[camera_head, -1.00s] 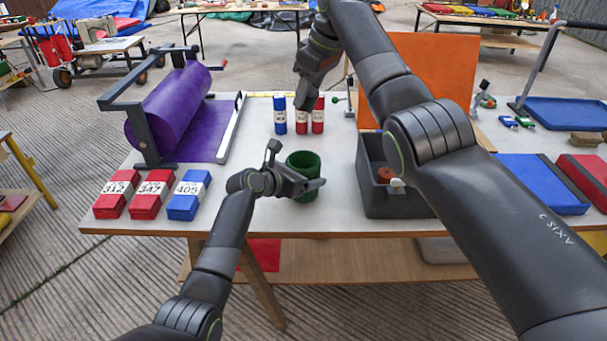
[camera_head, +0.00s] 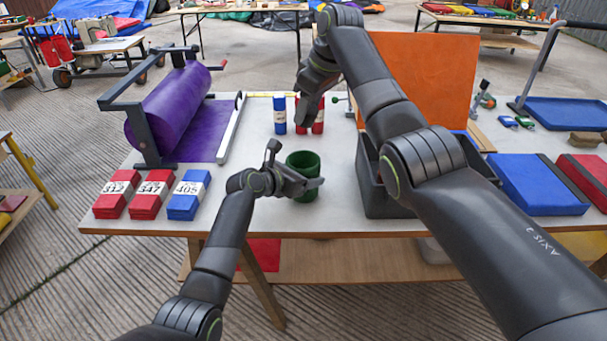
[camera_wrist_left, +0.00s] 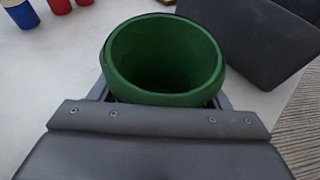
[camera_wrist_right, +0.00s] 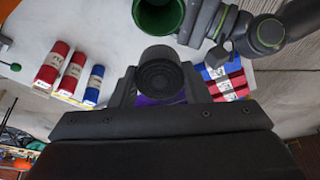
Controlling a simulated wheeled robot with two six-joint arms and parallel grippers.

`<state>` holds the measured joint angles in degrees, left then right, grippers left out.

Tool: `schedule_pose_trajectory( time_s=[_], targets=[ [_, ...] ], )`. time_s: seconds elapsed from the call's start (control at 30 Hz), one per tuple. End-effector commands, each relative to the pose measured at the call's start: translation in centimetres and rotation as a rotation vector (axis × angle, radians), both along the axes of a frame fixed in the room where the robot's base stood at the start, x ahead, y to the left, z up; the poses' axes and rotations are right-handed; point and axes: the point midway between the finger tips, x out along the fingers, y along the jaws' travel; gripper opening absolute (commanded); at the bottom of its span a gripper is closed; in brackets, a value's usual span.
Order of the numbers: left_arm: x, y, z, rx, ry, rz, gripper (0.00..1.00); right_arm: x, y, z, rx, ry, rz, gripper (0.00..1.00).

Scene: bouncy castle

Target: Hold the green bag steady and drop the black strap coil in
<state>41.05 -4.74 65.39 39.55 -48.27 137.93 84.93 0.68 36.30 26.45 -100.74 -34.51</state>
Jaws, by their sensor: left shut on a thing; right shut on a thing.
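The green bag (camera_head: 303,163) is an open, round, cup-like container standing on the white table near its front edge. My left gripper (camera_head: 300,187) is shut on its side; the left wrist view shows the bag (camera_wrist_left: 165,98) upright, its inside looking empty. My right gripper (camera_head: 304,120) is above the table, behind the bag in the head view. In the right wrist view it is shut on the black strap coil (camera_wrist_right: 160,75), a ridged dark roll, apart from the green bag (camera_wrist_right: 160,14). The coil cannot be made out in the head view.
Blue (camera_head: 280,115) and red rolls stand behind the bag, the red ones partly hidden by my right gripper. A grey bin (camera_head: 378,190) stands to the right, beneath my right arm. Numbered red and blue blocks (camera_head: 187,195) and a purple roll (camera_head: 168,110) are left.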

Motion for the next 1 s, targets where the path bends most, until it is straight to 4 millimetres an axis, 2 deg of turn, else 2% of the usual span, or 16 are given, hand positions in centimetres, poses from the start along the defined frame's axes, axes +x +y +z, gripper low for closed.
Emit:
schedule_pose_trajectory(
  time_s=[1.0],
  targets=[
    [0.0,0.0,0.0,0.001,0.001,0.000,0.38,0.0,0.0,-7.2,0.000,0.000,0.000,0.18]
  ],
)
